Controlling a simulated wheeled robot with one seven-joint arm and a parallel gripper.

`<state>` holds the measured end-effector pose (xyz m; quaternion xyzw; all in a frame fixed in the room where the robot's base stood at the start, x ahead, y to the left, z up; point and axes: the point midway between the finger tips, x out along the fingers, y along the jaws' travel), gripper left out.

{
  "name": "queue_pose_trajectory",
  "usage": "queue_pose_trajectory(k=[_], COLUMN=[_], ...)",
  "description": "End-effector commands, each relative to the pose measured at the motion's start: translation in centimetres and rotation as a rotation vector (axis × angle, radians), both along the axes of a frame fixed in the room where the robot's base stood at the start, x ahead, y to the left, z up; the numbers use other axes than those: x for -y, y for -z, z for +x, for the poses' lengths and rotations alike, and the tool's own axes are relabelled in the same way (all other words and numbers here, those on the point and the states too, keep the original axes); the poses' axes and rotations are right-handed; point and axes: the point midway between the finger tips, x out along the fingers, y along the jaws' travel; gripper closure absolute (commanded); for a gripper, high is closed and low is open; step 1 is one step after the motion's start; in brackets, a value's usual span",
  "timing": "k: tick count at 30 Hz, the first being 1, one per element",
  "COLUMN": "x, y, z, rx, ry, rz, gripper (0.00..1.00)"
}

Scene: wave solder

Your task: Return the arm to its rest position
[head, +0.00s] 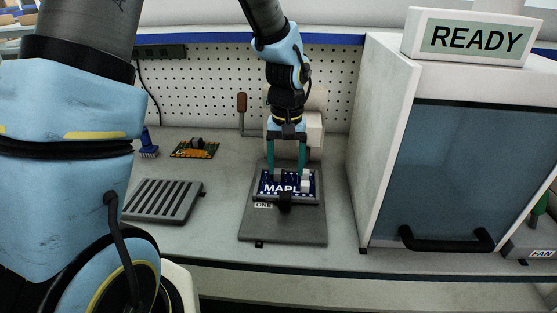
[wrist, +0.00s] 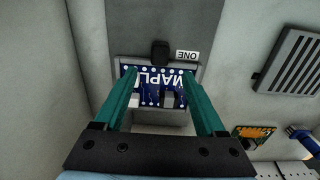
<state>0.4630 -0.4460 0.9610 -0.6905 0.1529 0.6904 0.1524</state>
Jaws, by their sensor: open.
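My gripper (head: 287,160) points down over a blue board marked MAPLE (head: 285,184). Its two green fingers are open, one towards each side of the board, and whether they touch it is unclear. The board sits in a grey fixture (head: 284,226) labelled ONE, with a black knob at its front edge. In the wrist view the board (wrist: 150,88) shows upside down between the open fingers (wrist: 162,75), with a white part and a grey part on it. My arm reaches down from the top of the head view.
Right of the fixture stands a cabinet with a dark glass front, a black handle (head: 446,240) and a READY sign (head: 478,38). To the left lie a slotted grey rack (head: 162,200), an orange board (head: 195,148) and a blue brush (head: 148,143). A pegboard (head: 215,95) stands behind.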

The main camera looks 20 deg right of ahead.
Motion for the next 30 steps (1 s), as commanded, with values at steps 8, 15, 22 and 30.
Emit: queue_pose_trajectory(k=[8,15,22,30], x=[-3.1,-17.1,-26.7,-28.3], y=[-0.9,-4.2,-5.7,-5.9], z=[1.3,3.1,0.5,-0.3], rx=[0.014,0.073,0.124,0.134], ry=[-0.036,-0.193,-0.314,-0.335], rz=[-0.005,-0.025,-0.038,-0.039], gripper=[0.28,0.28,0.28,0.28])
